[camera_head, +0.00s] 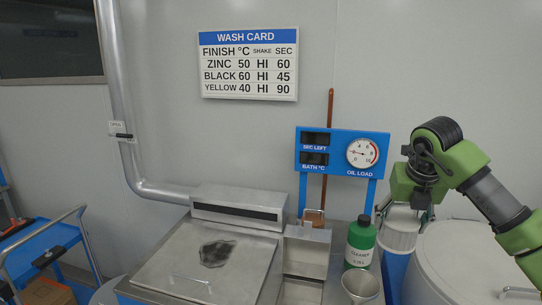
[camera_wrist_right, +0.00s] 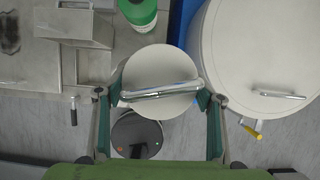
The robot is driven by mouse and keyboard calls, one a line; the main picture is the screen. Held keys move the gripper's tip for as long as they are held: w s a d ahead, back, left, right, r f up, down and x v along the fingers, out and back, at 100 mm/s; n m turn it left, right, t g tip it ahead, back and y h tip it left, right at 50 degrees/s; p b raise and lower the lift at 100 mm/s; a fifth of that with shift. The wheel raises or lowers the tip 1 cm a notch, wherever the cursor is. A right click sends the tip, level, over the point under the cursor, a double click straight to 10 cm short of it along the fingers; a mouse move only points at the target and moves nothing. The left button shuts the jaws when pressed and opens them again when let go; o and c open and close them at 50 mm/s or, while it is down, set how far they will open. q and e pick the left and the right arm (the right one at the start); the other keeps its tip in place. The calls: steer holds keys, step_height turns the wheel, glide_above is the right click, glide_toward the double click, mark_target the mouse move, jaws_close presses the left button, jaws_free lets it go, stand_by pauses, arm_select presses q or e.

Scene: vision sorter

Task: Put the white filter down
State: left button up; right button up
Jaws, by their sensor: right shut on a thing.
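The white filter (camera_head: 397,240) is a pale upright cylinder at the right of the head view. In the right wrist view its round white top (camera_wrist_right: 158,65) shows a metal bar handle across it. My right gripper (camera_head: 420,199) is above the filter, shut on its handle; the two fingers (camera_wrist_right: 158,93) stand at either side of the handle in the right wrist view. My left gripper is not in view.
A large white round lid (camera_head: 460,265) is close on the right. A green cleaner bottle (camera_head: 360,242) and a pale funnel-like cup (camera_head: 360,286) stand left of the filter. A steel wash tank (camera_head: 170,262) is further left.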

steer(key=shift+w+a+f+n, duration=0.1)
steer(key=shift+a+f+n, duration=0.15)
steer(key=shift+f+n, duration=0.3)
steer(key=shift+a+f+n+y, duration=0.15)
steer(key=shift+a+n+y, duration=0.15)
steer(key=shift+n+y, duration=0.3)
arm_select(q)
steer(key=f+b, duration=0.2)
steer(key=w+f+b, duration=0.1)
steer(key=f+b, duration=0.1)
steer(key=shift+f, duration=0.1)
arm_select(e)
steer(key=s+a+f+m+g, duration=0.3)
steer(key=s+f+m, duration=0.2)
steer(key=s+m, duration=0.4)
steer(key=s+a+f+m+g, duration=0.3)
steer(key=s+f+m, duration=0.3)
steer(key=m, duration=0.8)
steer(key=s+a+f+m+g, duration=0.2)
steer(key=s+a+f+m, duration=0.2)
steer(key=s+m, duration=0.8)
step_height(320, 180, down, 2)
steer(key=shift+s+a+f+m+g, duration=0.1)
steer(key=shift+s+a+m+g, duration=0.1)
steer(key=shift+s+m+g, duration=0.25)
